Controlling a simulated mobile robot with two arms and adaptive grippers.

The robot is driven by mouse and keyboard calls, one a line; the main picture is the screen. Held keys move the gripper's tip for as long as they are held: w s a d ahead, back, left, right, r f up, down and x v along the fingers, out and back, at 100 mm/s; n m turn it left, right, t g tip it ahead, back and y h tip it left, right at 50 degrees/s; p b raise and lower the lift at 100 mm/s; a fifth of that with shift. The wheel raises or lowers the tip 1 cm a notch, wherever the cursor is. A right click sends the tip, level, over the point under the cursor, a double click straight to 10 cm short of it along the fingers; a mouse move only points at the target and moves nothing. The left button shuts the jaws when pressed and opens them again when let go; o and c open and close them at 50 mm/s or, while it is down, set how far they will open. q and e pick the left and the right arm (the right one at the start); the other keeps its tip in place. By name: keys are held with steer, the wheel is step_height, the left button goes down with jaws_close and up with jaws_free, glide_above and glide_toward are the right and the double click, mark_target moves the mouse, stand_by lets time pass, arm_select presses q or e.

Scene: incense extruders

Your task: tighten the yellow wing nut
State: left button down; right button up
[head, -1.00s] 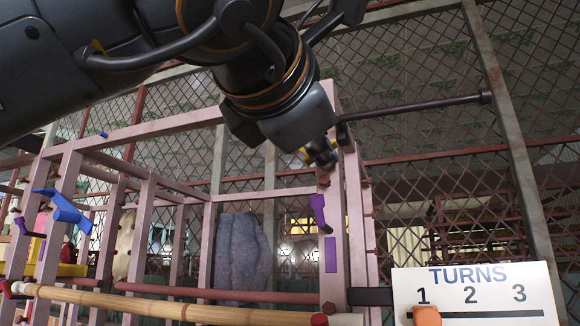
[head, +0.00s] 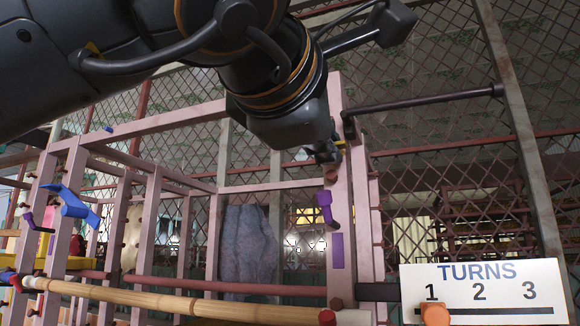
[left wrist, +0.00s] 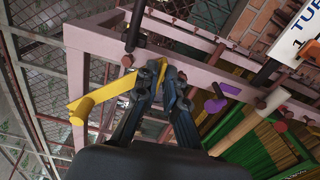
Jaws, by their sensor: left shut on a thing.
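The yellow wing nut (left wrist: 100,96) is on the pink frame in the left wrist view, with one long wing reaching left to a round knob. In the head view only a small yellow bit (head: 340,143) shows beside my fingers at the top of the pink post. My left gripper (left wrist: 160,72) is shut on the wing nut near its hub. It also shows in the head view (head: 325,155), pointing down against the post, and hides most of the nut. My right gripper is in neither view.
A white TURNS board (head: 485,292) has an orange marker (head: 435,314) below the 1. A purple handle (head: 326,207) sits below my gripper on the post. A blue wing nut (head: 75,203) is at left. A dark bar (head: 425,103) sticks out right of the post. A bamboo pole (head: 150,300) crosses below.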

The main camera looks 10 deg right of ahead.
arm_select(q)
steer(key=c, duration=1.4)
jaws_free()
steer(key=shift+c, duration=0.2)
steer(key=shift+s, duration=0.1)
steer(key=v, duration=1.2)
